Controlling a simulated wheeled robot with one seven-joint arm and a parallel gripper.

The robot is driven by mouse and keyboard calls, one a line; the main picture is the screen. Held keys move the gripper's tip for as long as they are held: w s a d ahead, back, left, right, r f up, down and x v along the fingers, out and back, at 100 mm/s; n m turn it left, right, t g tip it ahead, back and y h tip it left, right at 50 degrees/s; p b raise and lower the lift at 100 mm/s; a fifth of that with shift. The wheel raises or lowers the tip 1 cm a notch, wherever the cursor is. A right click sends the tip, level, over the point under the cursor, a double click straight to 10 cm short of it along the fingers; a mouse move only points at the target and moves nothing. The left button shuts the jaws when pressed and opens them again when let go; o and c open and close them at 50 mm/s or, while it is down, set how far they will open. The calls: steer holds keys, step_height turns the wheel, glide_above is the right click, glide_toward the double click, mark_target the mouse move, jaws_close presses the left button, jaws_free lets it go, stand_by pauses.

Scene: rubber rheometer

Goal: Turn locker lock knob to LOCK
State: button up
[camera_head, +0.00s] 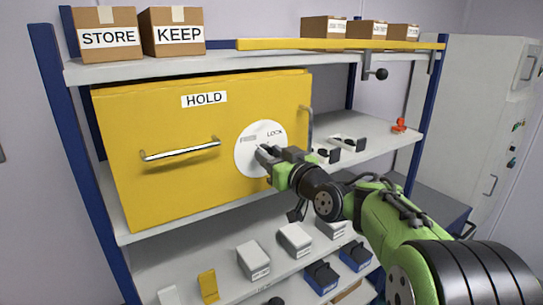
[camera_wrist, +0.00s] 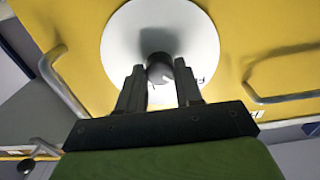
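The yellow locker (camera_head: 185,120) has a HOLD label and a round white dial plate (camera_head: 248,140) at its right side. LOCK is printed at the dial's upper right, and a faint word at its upper left is too small to read. My gripper (camera_head: 268,152) is at the dial and hides most of the knob in the head view. In the wrist view, the dark knob (camera_wrist: 159,68) stands in front of the dial, between the tips of my spread fingers (camera_wrist: 158,88). The fingers look open around it, with no clear grip. The knob's exact pointing direction is hard to tell.
A silver handle (camera_head: 180,149) is left of the dial, and an upright bar (camera_head: 309,122) is at the locker's right edge. A shelf with labelled boxes (camera_head: 173,32) is above. Grey and blue holders (camera_head: 295,240) stand below.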

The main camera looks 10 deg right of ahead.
steer(key=c, duration=0.4)
steer(key=shift+o, duration=0.2)
steer(key=shift+m, duration=9)
steer(key=shift+p, duration=0.3)
